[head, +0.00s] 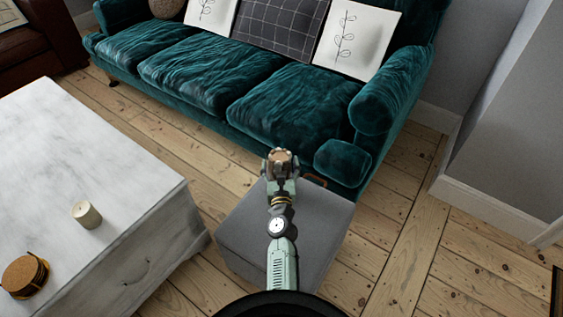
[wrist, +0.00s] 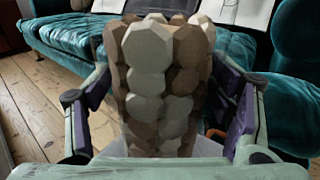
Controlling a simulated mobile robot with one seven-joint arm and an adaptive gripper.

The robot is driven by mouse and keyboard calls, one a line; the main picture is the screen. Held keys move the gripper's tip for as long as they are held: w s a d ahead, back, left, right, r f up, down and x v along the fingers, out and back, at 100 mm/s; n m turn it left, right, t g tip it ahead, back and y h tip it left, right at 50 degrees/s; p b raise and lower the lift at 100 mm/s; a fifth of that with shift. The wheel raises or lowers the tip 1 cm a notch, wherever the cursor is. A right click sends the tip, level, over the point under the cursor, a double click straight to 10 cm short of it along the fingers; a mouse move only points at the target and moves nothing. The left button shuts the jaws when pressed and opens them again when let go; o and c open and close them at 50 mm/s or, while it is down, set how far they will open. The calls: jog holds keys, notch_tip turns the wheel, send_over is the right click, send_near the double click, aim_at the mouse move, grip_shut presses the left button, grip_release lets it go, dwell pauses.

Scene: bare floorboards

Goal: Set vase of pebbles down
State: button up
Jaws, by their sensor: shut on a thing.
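The vase of pebbles (wrist: 165,80) fills the middle of the wrist view. It is a faceted mass of white, tan and brown stones and looks upright. My gripper (wrist: 168,112) is shut on it, with one finger on each side. In the head view the top of the vase (head: 281,156) shows small and brown at the end of my arm. My gripper (head: 281,170) is over the far part of a grey block-shaped ottoman (head: 325,215). I cannot tell whether the base of the vase touches anything; the arm hides it.
A white marble table (head: 100,170) stands at left, bearing a candle (head: 86,214) and a stack of round coasters (head: 25,275). A teal sofa (head: 290,100) with cushions stands just beyond the ottoman. Bare floorboards (head: 400,260) are open at right, up to a grey wall (head: 515,130).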

jog(key=shift+w+f, duration=0.15)
jog(key=shift+f, duration=0.1)
jog(key=shift+f+b, duration=0.15)
jog(key=shift+b, duration=0.15)
jog(key=o, duration=1.9)
jog(key=shift+f, duration=0.2)
jog(key=shift+o, duration=0.2)
